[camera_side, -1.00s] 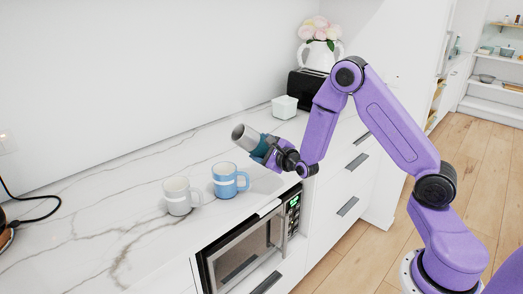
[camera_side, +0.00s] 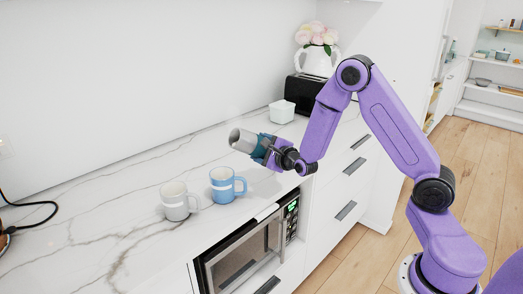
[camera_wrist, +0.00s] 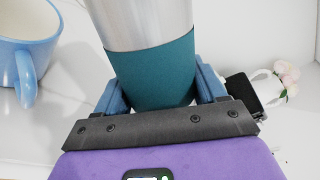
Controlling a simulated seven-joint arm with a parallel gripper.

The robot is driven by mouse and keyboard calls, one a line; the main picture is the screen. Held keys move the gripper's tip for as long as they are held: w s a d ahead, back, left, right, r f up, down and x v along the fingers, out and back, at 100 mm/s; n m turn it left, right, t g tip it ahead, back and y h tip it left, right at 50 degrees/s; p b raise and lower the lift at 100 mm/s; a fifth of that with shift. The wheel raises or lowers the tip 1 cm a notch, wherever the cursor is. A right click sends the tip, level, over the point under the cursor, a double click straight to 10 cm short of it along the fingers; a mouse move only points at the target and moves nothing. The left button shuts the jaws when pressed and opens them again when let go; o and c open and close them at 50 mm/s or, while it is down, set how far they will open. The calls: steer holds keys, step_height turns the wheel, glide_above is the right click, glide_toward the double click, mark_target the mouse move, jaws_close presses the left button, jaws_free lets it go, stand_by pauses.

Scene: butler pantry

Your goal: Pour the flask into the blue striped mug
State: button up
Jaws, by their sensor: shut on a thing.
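My gripper (camera_side: 268,150) is shut on the flask (camera_side: 243,141), a silver cylinder with a teal band. The flask is held tilted above the counter, its open end toward the left, above and slightly right of the blue striped mug (camera_side: 222,186). The mug is blue with a white band, upright, with its handle to the right. In the wrist view, the flask (camera_wrist: 150,75) sits between my gripper's fingers (camera_wrist: 160,90), and the blue mug (camera_wrist: 28,40) shows at the upper left. The part of the mug's inside that shows looks pale; no liquid is visible.
A white-grey mug (camera_side: 175,203) with a pale band stands left of the blue mug. A small white container (camera_side: 282,111), a black toaster (camera_side: 303,93) and a white flower vase (camera_side: 316,62) stand farther back. A microwave (camera_side: 245,255) is under the counter's front edge.

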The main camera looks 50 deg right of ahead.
steer(key=shift+d+r+n+h, duration=0.15)
steer(key=shift+r+n+h, duration=0.05)
steer(key=shift+r+n, duration=0.45)
steer(key=shift+d+r+n+h, duration=0.1)
steer(key=shift+r+n+h, duration=0.1)
steer(key=shift+r+n, duration=0.4)
stand_by(1.0)
steer(key=shift+r+n+g+h, duration=0.35)
steer(key=shift+r+n, duration=0.5)
steer(key=shift+r, duration=0.45)
stand_by(3.2)
steer(key=shift+f, duration=0.15)
stand_by(1.1)
